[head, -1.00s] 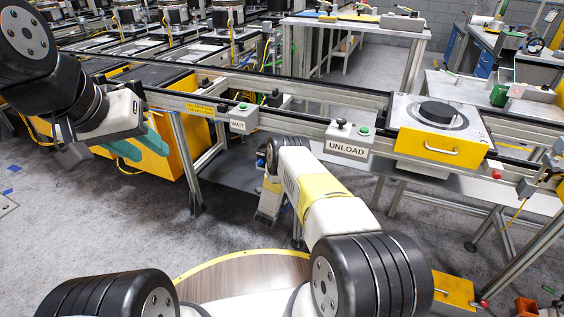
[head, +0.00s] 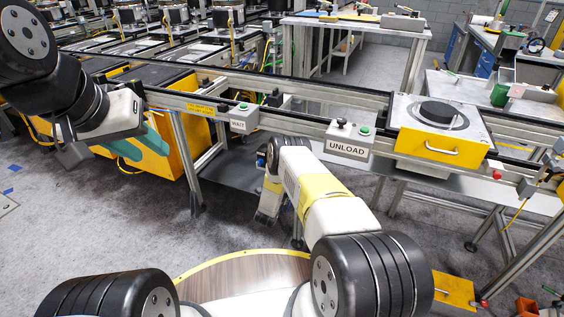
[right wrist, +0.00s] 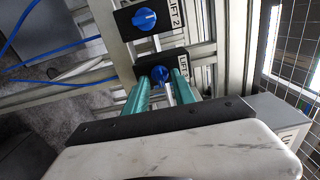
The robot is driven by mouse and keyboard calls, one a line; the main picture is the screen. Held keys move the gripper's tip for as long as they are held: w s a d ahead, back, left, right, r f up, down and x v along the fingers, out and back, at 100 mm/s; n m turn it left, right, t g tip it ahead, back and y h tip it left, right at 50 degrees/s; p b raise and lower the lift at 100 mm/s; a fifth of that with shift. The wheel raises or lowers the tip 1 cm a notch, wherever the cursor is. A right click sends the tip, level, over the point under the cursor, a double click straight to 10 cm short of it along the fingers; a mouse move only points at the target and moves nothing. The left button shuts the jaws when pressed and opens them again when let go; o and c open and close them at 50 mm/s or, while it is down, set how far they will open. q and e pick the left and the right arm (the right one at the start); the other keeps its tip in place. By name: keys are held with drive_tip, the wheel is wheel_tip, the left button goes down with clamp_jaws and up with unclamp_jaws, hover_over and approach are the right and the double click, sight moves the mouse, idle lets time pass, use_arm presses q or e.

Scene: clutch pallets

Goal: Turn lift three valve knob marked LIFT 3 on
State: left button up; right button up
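In the right wrist view, a blue valve knob (right wrist: 160,73) sits on a dark plate. The label beside it is partly hidden and its number is unclear. A second blue knob (right wrist: 144,18) sits above it, beside a label ending in "IFT 2". My right gripper (right wrist: 161,78) has its two teal fingers apart, one on each side of the lower knob. I cannot tell whether they touch it. In the head view, my right arm reaches under the conveyor and its fingers are hidden. My left gripper (head: 149,154) is open and empty at the left, its teal fingers in front of a yellow box.
A conveyor frame crosses the head view, with a WAIT box (head: 238,125) and an UNLOAD box (head: 348,147). A yellow-fronted pallet (head: 440,148) sits on it at the right. Blue hoses (right wrist: 50,52) and metal rails surround the knobs.

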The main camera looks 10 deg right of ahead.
drive_tip(key=v, duration=0.7)
drive_tip(key=shift+s+a, duration=0.25)
drive_tip(key=shift+s, duration=0.05)
